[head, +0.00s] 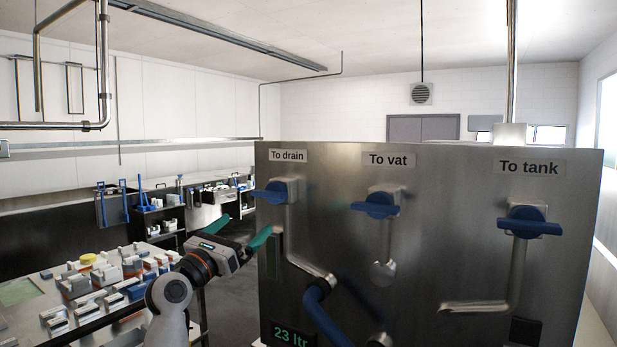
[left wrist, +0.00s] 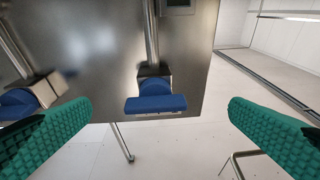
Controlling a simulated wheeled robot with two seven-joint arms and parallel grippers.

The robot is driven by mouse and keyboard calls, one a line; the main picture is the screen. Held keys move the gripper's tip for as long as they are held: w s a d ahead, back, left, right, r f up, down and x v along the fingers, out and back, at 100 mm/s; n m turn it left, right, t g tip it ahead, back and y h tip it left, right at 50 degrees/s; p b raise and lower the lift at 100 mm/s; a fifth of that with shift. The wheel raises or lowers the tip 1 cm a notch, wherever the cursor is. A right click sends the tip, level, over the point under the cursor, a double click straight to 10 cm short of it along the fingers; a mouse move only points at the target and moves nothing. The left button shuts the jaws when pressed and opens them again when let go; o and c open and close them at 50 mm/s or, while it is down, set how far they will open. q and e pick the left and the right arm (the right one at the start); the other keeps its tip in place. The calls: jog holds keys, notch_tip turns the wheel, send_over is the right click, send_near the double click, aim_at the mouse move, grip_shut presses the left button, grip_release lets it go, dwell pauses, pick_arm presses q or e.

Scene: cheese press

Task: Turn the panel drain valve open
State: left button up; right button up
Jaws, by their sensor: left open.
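The drain valve has a blue handle (head: 271,194) on a steel body, below the "To drain" label (head: 288,156) at the panel's upper left. Its handle lies roughly horizontal, across the pipe. In the left wrist view the drain handle (left wrist: 155,104) sits between the two fingers, farther off and untouched. My left gripper (head: 240,231) is open and empty, with green ridged fingers. In the head view it is below and left of the drain handle, by the panel's left edge. My right gripper is not seen.
The steel panel (head: 440,240) also bears the "To vat" valve (head: 376,205) and the "To tank" valve (head: 528,222). A blue hose or pipe (head: 322,315) curves low in front of it. A table (head: 22,322) with many small parts stands left.

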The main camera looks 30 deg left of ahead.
aim_at(265, 195)
pick_arm(q)
jog(key=shift+t, duration=0.3)
jog(key=w+r+p, duration=0.1)
jog(key=w+r, duration=0.1)
jog(key=w, duration=0.1)
jog(key=w+d+r+p, duration=0.1)
jog(key=w+r, duration=0.1)
jog(key=w, duration=0.1)
jog(key=w+r+p, duration=0.2)
jog(key=w+r, duration=0.1)
jog(key=shift+d, duration=0.2)
jog(key=shift+w+r, duration=0.15)
jog(key=shift+w, duration=0.5)
jog(key=shift+c, duration=0.3)
